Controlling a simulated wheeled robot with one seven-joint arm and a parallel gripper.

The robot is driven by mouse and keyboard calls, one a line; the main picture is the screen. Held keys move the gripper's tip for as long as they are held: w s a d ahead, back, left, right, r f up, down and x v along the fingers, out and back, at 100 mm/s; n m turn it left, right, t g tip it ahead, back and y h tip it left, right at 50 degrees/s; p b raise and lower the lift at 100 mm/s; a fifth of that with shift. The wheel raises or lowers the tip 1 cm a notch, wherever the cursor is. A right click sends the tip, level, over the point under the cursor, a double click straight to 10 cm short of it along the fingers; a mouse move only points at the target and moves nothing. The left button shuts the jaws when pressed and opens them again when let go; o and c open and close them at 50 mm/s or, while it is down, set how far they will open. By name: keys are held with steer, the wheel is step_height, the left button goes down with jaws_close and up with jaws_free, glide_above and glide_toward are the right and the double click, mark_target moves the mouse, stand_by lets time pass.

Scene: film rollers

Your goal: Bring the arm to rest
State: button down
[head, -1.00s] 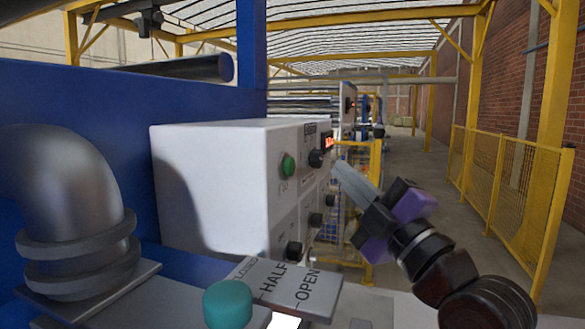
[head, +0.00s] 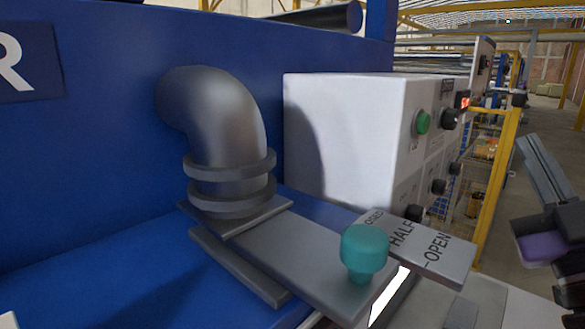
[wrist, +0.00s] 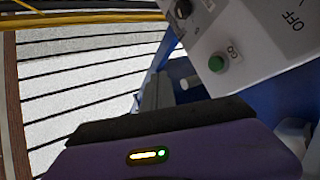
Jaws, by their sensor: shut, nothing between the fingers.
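My gripper (head: 532,148) is at the right edge in the head view. Its grey fingers point up and to the left, are shut and hold nothing. In the wrist view the purple gripper body (wrist: 170,160) fills the bottom, and the fingertips are mostly hidden.
In front are a teal knob (head: 364,250) on a grey lever and a HALF/OPEN plate (head: 430,252). A grey pipe elbow (head: 222,120) stands left. A yellow post (head: 497,190) rises behind.

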steer(key=s+a+f+m+g+h, duration=0.15)
steer(key=s+f+m, duration=0.3)
steer(key=f, duration=0.65)
steer(key=s+a+f+m+g+h, duration=0.15)
steer(key=s+f+m, duration=0.35)
steer(key=f, duration=0.7)
steer(key=s+a+f+n+g+y, duration=0.1)
steer(key=s+a+f+g+y, duration=0.1)
steer(key=s+f, duration=0.7)
steer(key=s+a+f+n+g+y, duration=0.2)
steer(key=s+a+f+g, duration=0.3)
steer(key=s, duration=1)
step_height(320, 180, down, 4)
steer(key=shift+s+a+r, duration=0.1)
steer(key=shift+s+a, duration=0.1)
steer(key=shift+s, duration=0.15)
stand_by(2.7)
